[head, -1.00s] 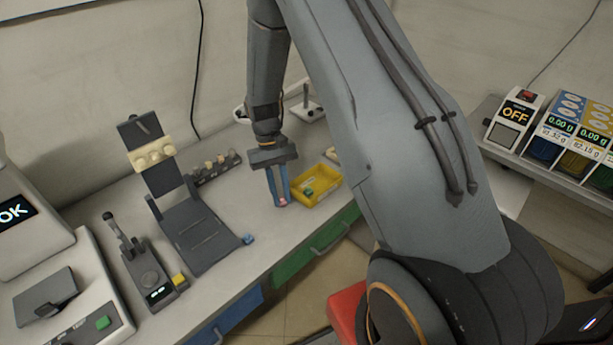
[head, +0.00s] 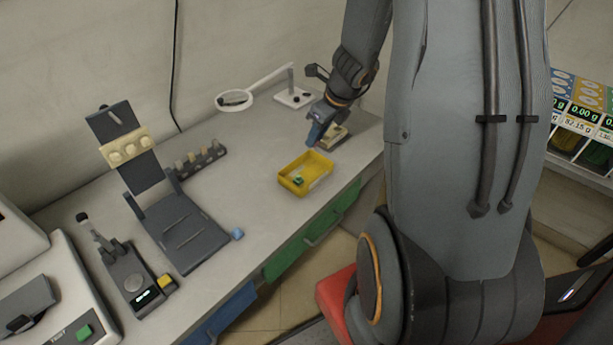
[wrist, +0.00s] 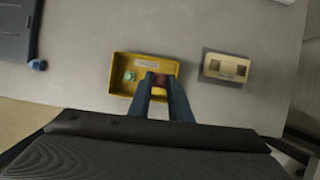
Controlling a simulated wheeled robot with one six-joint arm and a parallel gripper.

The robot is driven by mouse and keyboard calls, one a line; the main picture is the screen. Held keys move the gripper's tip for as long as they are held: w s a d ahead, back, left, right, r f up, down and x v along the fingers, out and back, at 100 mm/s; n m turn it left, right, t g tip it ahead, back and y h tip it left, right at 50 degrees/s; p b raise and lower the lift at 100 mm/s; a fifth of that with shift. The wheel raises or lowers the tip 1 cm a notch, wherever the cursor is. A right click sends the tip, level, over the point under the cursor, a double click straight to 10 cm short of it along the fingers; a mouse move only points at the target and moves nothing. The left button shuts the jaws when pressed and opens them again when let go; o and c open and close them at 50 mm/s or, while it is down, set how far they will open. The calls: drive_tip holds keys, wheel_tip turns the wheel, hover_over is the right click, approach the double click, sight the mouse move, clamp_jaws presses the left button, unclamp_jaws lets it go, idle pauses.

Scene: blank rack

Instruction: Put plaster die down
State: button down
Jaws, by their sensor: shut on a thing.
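My gripper (head: 313,140) is shut on a small reddish-brown piece (wrist: 160,81), probably the plaster die, seen between the fingertips in the wrist view. In the head view the fingers hide it. The fingers are tilted, beside the back right of a yellow tray (head: 291,183). In the wrist view the piece overlaps the right half of the tray (wrist: 118,78); I cannot tell its height. A small green piece (head: 298,181) lies inside the tray, left of the fingers in the wrist view (wrist: 130,76).
A magnifier on a stand (head: 235,101) is behind. A dark rack with several pieces (head: 202,162) and a dark stand with a cream block (head: 126,148) are left. A blue piece (head: 237,234) lies near the front edge. The bench between rack and tray is clear.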

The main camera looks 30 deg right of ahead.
wheel_tip(320, 180, down, 10)
drive_tip(key=b, duration=0.4)
drive_tip(key=shift+d+r, duration=0.1)
drive_tip(key=shift+d, duration=0.05)
drive_tip(key=c, duration=1.6)
unclamp_jaws()
drive_tip(key=shift+c, duration=0.2)
